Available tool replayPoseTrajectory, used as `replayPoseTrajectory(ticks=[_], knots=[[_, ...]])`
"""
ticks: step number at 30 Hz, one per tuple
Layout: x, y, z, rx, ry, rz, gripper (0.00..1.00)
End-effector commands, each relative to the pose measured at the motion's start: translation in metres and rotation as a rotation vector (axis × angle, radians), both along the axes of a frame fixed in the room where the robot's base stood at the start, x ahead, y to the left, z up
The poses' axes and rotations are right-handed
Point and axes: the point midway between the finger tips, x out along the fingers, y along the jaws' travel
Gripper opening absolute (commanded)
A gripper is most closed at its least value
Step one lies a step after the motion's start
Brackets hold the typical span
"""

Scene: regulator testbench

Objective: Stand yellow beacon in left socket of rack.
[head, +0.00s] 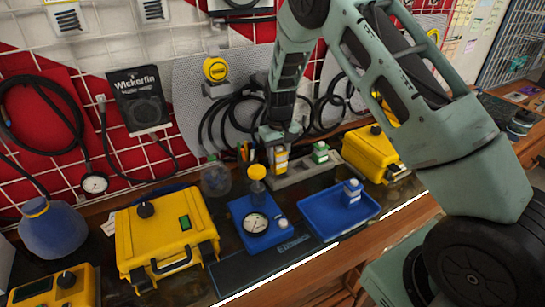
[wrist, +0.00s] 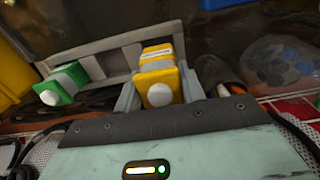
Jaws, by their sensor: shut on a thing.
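The yellow beacon (head: 281,160) is upright in my gripper (head: 273,143), at the left end of the grey rack (head: 304,174). In the wrist view the yellow beacon (wrist: 160,76) shows its white round knob between the two grey fingers of my gripper (wrist: 160,92), which are shut on it. The rack (wrist: 106,63) lies just beyond it there. The beacon's lower end is hidden, so I cannot tell whether it is inside the left socket or above it. A green beacon (head: 320,152) stands at the rack's right part; it also shows in the wrist view (wrist: 63,84).
A blue tray (head: 322,221) holds a blue-and-white beacon (head: 352,192) in front of the rack. A gauge on a blue base (head: 256,222) and a yellow case (head: 167,238) stand to the left. Another yellow case (head: 370,152) is close right of the rack. Hoses hang behind.

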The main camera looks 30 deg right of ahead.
Motion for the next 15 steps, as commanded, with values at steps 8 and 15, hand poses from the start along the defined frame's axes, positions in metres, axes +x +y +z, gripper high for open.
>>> replayPoseTrajectory(ticks=[8,15], knots=[[-0.001,0.000,-0.036,-0.001,0.001,-0.001,0.10],[-0.001,0.000,-0.035,-0.001,-0.001,0.000,0.10]])
